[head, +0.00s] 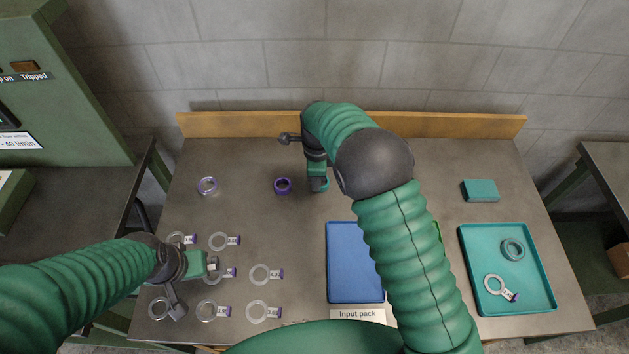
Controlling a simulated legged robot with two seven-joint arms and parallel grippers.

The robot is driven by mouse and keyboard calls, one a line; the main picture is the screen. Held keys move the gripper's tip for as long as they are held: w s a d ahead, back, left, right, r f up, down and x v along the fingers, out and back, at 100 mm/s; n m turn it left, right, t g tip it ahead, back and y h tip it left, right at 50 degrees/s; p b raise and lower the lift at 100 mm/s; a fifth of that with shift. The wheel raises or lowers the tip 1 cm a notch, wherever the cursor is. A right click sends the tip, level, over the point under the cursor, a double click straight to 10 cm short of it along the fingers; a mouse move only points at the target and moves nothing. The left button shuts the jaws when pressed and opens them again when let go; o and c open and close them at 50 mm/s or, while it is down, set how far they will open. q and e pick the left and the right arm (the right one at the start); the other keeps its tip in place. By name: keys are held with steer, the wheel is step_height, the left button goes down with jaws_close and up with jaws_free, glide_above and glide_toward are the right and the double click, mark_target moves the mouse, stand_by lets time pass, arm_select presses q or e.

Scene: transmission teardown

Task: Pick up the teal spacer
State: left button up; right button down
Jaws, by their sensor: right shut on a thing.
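My right gripper (319,182) points down over the back middle of the table. It is shut on a small teal piece (325,184), which looks like the teal spacer; the fingers hide most of it. A purple ring (283,186) stands on the table just left of this gripper.
Several clear tagged rings (259,274) lie at the front left. A blue tray (350,262), partly behind my right arm, has an "Input pack" label (358,315). A teal block (480,190) is at the back right. A wooden ledge (235,125) edges the back.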

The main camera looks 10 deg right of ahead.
arm_select(q)
steer(key=shift+w+d+f, duration=0.3)
steer(key=shift+w+f, duration=0.2)
arm_select(e)
steer(key=shift+s+d+r+g, duration=0.35)
steer(key=shift+s+d, duration=0.2)
steer(key=shift+s, duration=0.2)
arm_select(q)
steer(key=shift+s+a+f+b, duration=0.15)
steer(key=shift+f+b, duration=0.25)
steer(key=shift+b, duration=0.25)
arm_select(e)
steer(key=s+d, duration=0.1)
steer(key=s, duration=0.3)
steer(key=s+d+r, duration=0.1)
steer(key=s, duration=0.4)
steer(key=s+d+r, duration=0.1)
steer(key=s, duration=0.3)
steer(key=shift+s+d+r, duration=0.1)
steer(key=shift+s, duration=0.1)
arm_select(q)
steer(key=shift+d, duration=0.2)
arm_select(e)
steer(key=shift+s+d, duration=0.3)
steer(key=shift+s, duration=0.15)
steer(key=c, duration=2.2)
jaws_free()
steer(key=shift+c, duration=2.2)
jaws_free()
steer(key=shift+r, duration=0.1)
